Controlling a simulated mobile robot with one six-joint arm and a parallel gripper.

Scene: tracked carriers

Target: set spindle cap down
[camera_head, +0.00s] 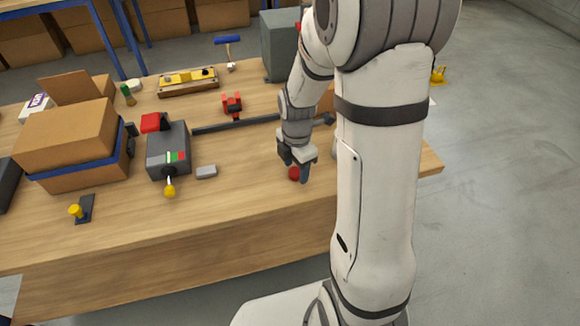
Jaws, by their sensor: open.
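A small red round piece (293,173), which looks like the spindle cap, is at the wooden workbench (240,205) near its right front part. My gripper (296,165) points down right over it, with the fingers open. One finger partly covers the red piece. I cannot tell whether the fingers touch it.
A grey box with a yellow-knobbed lever (168,160) and a small grey block (206,172) stand to the left. A dark bar (235,124) and a small red vise-like item (232,105) lie behind. A cardboard box (70,140) is at the left. The front bench strip is clear.

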